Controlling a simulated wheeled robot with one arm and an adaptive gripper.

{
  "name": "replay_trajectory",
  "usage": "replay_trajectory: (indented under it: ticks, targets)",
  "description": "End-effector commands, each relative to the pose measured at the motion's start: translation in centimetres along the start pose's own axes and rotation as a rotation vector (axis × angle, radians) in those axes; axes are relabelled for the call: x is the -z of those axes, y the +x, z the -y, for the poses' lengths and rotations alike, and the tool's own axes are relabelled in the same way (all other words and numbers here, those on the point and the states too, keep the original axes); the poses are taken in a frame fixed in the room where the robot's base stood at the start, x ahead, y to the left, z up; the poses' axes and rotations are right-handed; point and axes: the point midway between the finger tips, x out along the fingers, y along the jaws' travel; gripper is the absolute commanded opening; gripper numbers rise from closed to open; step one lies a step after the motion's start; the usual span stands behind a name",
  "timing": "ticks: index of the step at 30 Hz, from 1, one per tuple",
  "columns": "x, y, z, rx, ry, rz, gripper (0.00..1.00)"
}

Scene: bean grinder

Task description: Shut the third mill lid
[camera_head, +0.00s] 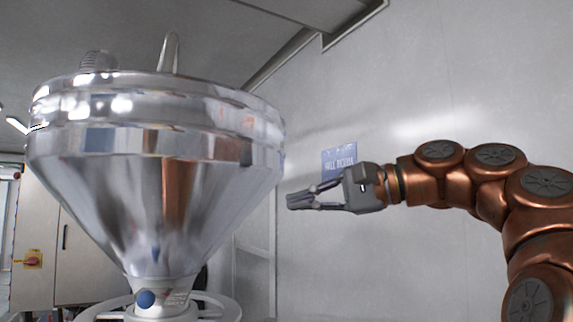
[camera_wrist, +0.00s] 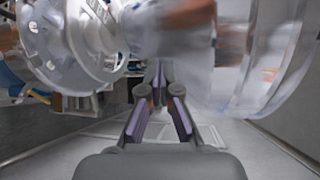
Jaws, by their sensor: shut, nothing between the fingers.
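A large shiny metal mill hopper (camera_head: 150,180) fills the left of the head view, shaped like a funnel with a thick banded rim. A curved pale handle (camera_head: 170,52) and a ribbed knob (camera_head: 97,61) stick up at its top. The top is seen nearly edge-on, so I cannot tell how the lid lies. My gripper (camera_head: 290,201) is right of the hopper, below its rim, pointing left, apart from it as far as I can see. It is shut and empty. The wrist view shows the gripper (camera_wrist: 158,78) between blurred shiny metal surfaces.
A white ring-shaped base (camera_head: 225,308) and a blue button (camera_head: 145,299) sit under the hopper. A blue sign (camera_head: 339,163) hangs on the plain wall behind my gripper. A cabinet (camera_head: 100,250) with a red-and-yellow switch stands at the left. A bolted round metal part (camera_wrist: 75,50) shows in the wrist view.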

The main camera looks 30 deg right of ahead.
Motion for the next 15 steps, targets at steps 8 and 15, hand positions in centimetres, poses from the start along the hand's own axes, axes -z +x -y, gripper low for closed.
replay_trajectory:
  ticks: [8,15]
  targets:
    - [-1.1,-9.2,4.6,0.137,-0.063,-0.080,0.00]
    - [-2.3,-12.1,5.3,0.168,-0.093,-0.109,0.00]
